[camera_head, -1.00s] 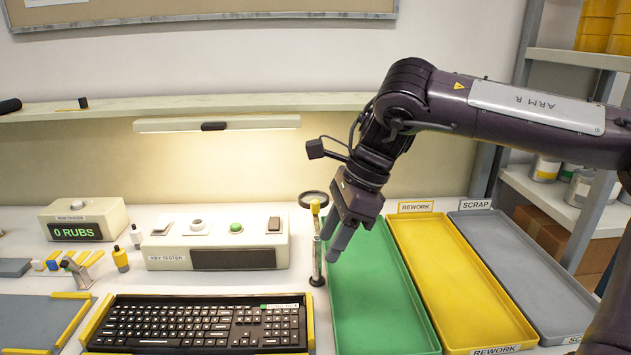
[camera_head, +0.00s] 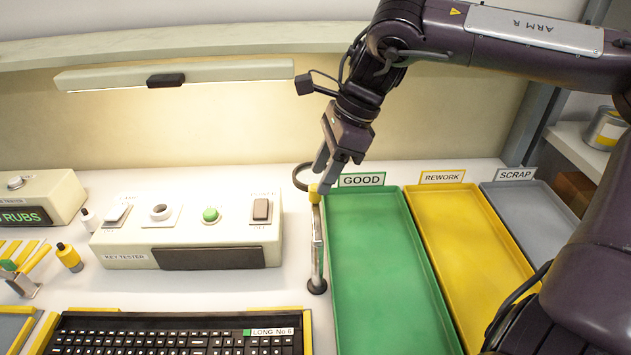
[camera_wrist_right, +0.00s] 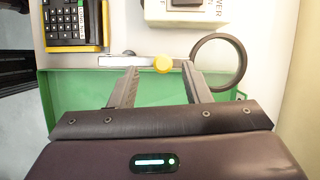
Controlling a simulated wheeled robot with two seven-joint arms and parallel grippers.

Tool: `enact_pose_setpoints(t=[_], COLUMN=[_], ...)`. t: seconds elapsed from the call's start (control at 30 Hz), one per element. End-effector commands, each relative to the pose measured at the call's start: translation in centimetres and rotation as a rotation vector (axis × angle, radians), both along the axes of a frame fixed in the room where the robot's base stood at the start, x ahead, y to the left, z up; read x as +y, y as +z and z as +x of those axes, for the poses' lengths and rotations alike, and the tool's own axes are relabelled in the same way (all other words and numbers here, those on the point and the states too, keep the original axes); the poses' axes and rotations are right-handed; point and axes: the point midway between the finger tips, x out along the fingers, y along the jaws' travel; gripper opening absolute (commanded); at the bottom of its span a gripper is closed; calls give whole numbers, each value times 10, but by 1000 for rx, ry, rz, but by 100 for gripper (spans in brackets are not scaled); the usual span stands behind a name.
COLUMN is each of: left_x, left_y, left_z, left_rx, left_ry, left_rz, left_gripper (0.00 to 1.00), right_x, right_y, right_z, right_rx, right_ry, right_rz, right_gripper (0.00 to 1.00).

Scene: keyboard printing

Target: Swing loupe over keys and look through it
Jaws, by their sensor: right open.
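The loupe stands on a thin post with a round dark base beside the green tray. Its round dark-rimmed lens (camera_wrist_right: 243,62) shows in the right wrist view and its yellow knob (camera_head: 314,193) in the head view. The keyboard (camera_head: 180,335) lies at the bottom of the head view, cut off by the frame edge. My right gripper (camera_head: 322,178) is open at the top of the loupe post. In the right wrist view its fingers (camera_wrist_right: 163,72) point toward the yellow knob, which shows between their tips. I cannot tell whether they touch it. My left gripper is not in view.
The key tester (camera_head: 120,245) stands behind the keyboard. A green GOOD tray (camera_head: 375,240), a yellow REWORK tray (camera_head: 455,240) and a grey SCRAP tray (camera_head: 520,215) lie to the right. Small bottles and a stand are at the left. White table shows between tester and keyboard.

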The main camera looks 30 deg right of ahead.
Motion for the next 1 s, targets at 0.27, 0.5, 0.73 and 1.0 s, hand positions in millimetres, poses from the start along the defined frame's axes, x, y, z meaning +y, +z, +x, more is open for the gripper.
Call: enact_pose_setpoints(t=[0.27, 0.5, 0.73, 1.0], left_x=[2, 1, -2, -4], left_y=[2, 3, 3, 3], left_z=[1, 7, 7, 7], left_rx=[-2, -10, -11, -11], left_ry=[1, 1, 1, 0], left_rz=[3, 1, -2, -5], left_gripper=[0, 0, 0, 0], right_x=[12, 14, 14, 14], right_y=[-33, -37, -37, -37], right_z=[6, 7, 7, 7], right_rx=[0, -1, -1, -1], right_ry=[0, 0, -1, -1], right_rz=[1, 2, 2, 2], right_gripper=[44, 44, 28, 0])
